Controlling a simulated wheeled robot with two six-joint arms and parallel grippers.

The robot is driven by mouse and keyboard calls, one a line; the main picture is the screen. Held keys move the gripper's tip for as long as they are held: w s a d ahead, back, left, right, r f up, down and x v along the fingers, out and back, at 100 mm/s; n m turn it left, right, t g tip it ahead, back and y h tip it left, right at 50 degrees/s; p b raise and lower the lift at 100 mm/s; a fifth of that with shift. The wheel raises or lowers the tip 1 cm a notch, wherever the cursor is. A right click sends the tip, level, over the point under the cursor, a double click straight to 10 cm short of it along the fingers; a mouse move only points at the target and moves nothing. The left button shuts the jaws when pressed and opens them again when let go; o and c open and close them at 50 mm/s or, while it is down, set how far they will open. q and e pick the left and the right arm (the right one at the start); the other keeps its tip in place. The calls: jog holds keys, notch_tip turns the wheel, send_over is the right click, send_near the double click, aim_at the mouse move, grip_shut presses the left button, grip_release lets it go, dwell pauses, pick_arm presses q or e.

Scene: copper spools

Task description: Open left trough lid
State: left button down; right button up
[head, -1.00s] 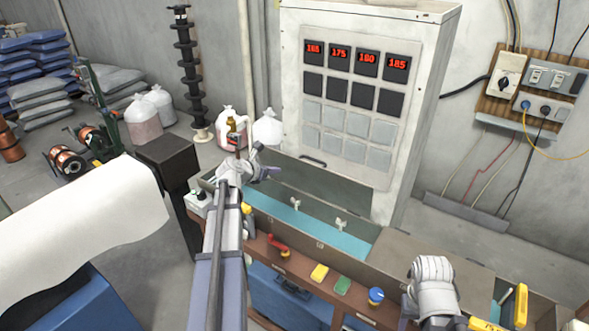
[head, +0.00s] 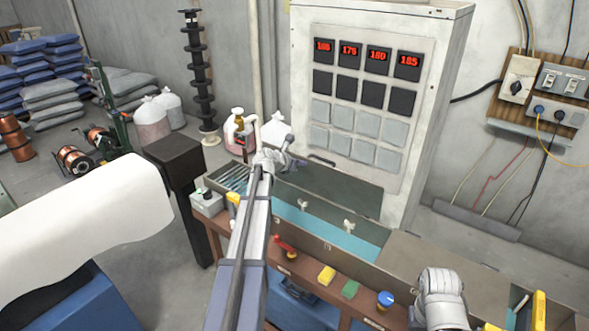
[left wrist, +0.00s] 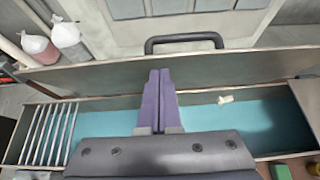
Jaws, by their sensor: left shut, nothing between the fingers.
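The left trough lid (head: 345,194) is a long grey panel, raised and tilted back against the tall cabinet. It also shows in the left wrist view (left wrist: 95,77), with a black bar handle (left wrist: 184,41) along its upper edge. Below it lies the open trough (head: 312,234), with blue liquid and white bars at its left end. My left gripper (head: 286,152) is near the upper left part of the lid. In the left wrist view its purple fingers (left wrist: 159,76) are together and empty, overlapping the lid below the handle; contact cannot be told. My right gripper is not visible; only my right arm shows.
A second, closed brown cover (head: 425,258) continues the trough to the right. The cabinet (head: 365,60) stands close behind the lid.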

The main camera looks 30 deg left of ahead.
aim_at(313, 156)
pick_arm(q)
jog(key=shift+w+r, duration=0.15)
jog(key=shift+w, duration=0.3)
jog(key=w, duration=0.2)
jog(key=w+r+p, duration=0.1)
jog(key=w, duration=0.4)
jog(key=shift+w+d+r+p, duration=0.35)
jog(key=shift+p, duration=0.05)
jog(key=shift+s, duration=0.15)
jog(key=d+r+p+v, duration=0.1)
jog(key=p+v, duration=0.7)
jog(key=v, duration=0.5)
jog(key=shift+w+a+r, duration=0.2)
jog(key=shift+w+a, duration=0.2)
jog(key=shift+a, duration=0.1)
